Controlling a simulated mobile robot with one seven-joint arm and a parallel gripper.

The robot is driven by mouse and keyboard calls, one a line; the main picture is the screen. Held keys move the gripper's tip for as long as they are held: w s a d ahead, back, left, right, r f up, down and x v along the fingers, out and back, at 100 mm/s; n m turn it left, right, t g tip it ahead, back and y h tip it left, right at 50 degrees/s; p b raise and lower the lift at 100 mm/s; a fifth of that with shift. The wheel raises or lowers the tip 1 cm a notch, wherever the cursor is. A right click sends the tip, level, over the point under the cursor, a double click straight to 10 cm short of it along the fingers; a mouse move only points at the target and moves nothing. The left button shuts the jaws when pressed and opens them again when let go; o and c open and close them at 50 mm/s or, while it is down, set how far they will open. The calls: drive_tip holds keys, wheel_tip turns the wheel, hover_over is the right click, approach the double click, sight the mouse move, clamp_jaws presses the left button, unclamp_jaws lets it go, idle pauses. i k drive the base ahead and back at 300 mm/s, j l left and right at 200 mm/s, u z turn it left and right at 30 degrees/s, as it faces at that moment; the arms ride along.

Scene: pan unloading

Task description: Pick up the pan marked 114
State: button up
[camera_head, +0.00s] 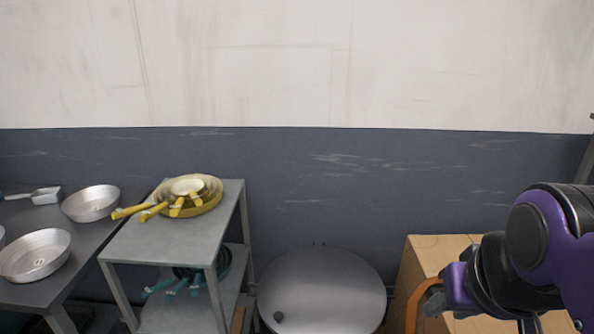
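A silver round pan (36,246) on the dark table at left has a small mark inside, too small to read. A second silver pan (91,201) sits behind it. Nested yellow pans (206,200) with several yellow handles rest on top of the grey shelf unit. Teal pans (224,262) with several handles lie on its lower shelf, partly hidden by the top. I cannot tell which pan bears 114. My purple and black arm is at the right, far from the pans, and I cannot make out its gripper fingers.
The grey shelf unit (170,238) stands beside the dark table (62,284). A square silver pan or scoop (46,196) lies at the table's back left. A round metal lid-like drum (322,285) and a wooden box (432,250) stand to the right. A wall closes the back.

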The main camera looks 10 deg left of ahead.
sight(192, 188)
drive_tip(key=j+z, duration=0.15)
drive_tip(key=j, duration=1.55)
